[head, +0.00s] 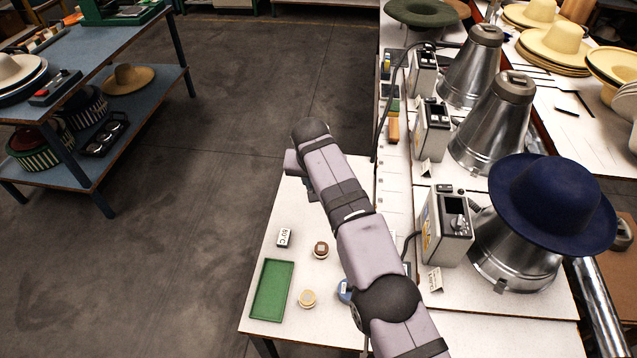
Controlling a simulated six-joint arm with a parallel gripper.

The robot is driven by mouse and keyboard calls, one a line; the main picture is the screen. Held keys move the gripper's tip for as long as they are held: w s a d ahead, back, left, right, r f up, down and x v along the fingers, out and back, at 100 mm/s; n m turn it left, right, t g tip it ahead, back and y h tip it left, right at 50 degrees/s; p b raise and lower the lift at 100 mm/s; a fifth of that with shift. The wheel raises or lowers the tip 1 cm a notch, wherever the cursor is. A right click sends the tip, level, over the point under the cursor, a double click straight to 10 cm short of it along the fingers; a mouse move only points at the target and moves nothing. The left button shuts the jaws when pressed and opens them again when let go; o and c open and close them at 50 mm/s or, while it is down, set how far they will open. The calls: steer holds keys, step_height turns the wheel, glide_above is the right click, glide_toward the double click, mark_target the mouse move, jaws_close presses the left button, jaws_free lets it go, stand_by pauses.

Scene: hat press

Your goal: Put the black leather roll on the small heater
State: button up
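My arm reaches from the bottom over the white table, and my gripper (297,165) is at its far end, past the small round pieces. Its fingers are not clear, so I cannot tell if it is open or holds anything. A dark brown round piece (321,250) with a pale label stands on the table left of my arm; I cannot tell if it is the black leather roll. A tan round piece (307,299) and a blue one (344,289), partly hidden by my arm, stand nearby. No small heater can be identified for sure; a small "60°C" sign (284,237) stands on the table.
A green tray (272,289) lies empty at the table's front left. Grey control boxes (446,226) and metal cones (495,125) line the right, the nearest cone wearing a blue hat (552,204). A blue shelf table (125,95) stands left, across open floor.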

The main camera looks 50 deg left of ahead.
steer(key=shift+r, duration=0.5)
steer(key=shift+w+d+f+b, duration=0.15)
steer(key=shift+w+d+b, duration=0.15)
steer(key=shift+w+b, duration=0.15)
steer(key=w+d+f+m+t+h+b, duration=0.1)
steer(key=w+d+f+m+b, duration=0.15)
steer(key=d+b, duration=0.85)
steer(key=w+d+f+m+b, duration=0.2)
steer(key=d+f+b, duration=0.1)
steer(key=d+b, duration=0.85)
steer(key=shift+w+d+f+p, duration=0.1)
steer(key=shift+d+f+p, duration=0.2)
steer(key=shift+f, duration=1.4)
steer(key=shift+d+f+p, duration=0.25)
steer(key=shift+f+p, duration=0.05)
steer(key=shift+f, duration=1.35)
steer(key=shift+w+d+f+p, duration=0.1)
steer(key=shift+d+f+p, duration=0.2)
steer(key=shift+f, duration=1.4)
steer(key=shift+f, duration=0.1)
